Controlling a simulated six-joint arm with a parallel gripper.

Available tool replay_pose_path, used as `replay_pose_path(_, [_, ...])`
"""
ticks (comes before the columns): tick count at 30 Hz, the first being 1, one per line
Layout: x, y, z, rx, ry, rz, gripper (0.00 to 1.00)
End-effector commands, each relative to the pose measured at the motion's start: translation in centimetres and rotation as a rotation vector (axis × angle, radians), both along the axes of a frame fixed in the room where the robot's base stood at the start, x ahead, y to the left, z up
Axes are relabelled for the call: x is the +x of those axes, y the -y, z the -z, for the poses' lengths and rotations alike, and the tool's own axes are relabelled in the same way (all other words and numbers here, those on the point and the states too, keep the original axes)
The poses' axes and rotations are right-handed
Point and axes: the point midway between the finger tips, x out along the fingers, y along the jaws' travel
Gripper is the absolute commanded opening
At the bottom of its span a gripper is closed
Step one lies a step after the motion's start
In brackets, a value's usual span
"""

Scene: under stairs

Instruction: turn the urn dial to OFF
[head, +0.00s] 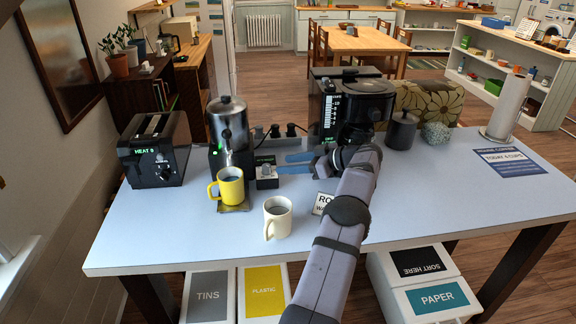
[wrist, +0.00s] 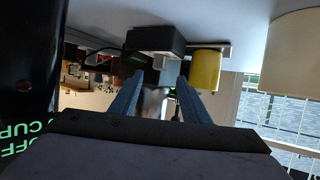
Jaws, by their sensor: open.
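The urn (head: 228,127) is a silver cylinder with a black lid and base and a green light, at the left-centre of the table. A small black box (head: 267,182) with a grey knob (head: 265,171) on it stands just right of the urn; I cannot tell for sure that this is the urn's dial. My gripper (head: 282,164) is open, its blue fingers pointing left towards the box from the right. In the wrist view, the fingers (wrist: 160,82) are apart, with the black box (wrist: 155,40) beyond them. The dial's setting is too small to read.
A yellow mug (head: 230,187) stands in front of the urn, and a white mug (head: 277,217) nearer the front. A toaster (head: 155,150) is at the left. A black coffee machine (head: 328,105) stands behind my wrist. The table's right side is mostly clear.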

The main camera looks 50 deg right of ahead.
Motion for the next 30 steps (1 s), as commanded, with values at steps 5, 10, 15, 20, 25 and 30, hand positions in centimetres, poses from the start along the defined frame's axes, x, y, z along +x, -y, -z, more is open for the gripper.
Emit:
replay_pose_path(5, [0.1,0.2,-0.7,-0.016,0.010,0.001,0.42])
replay_pose_path(10, [1.1,1.6,-6.4,-0.159,0.092,0.017,0.42])
replay_pose_path(15, [2.5,3.9,-18.7,-0.467,0.263,0.066,0.42])
replay_pose_path(20, [3.4,5.4,-34.2,-0.817,0.457,0.192,0.42])
replay_pose_path(25, [4.5,9.4,-43.2,-0.904,0.560,0.528,0.42])
replay_pose_path(30, [5.0,13.8,-42.6,-0.734,0.498,0.846,0.42])
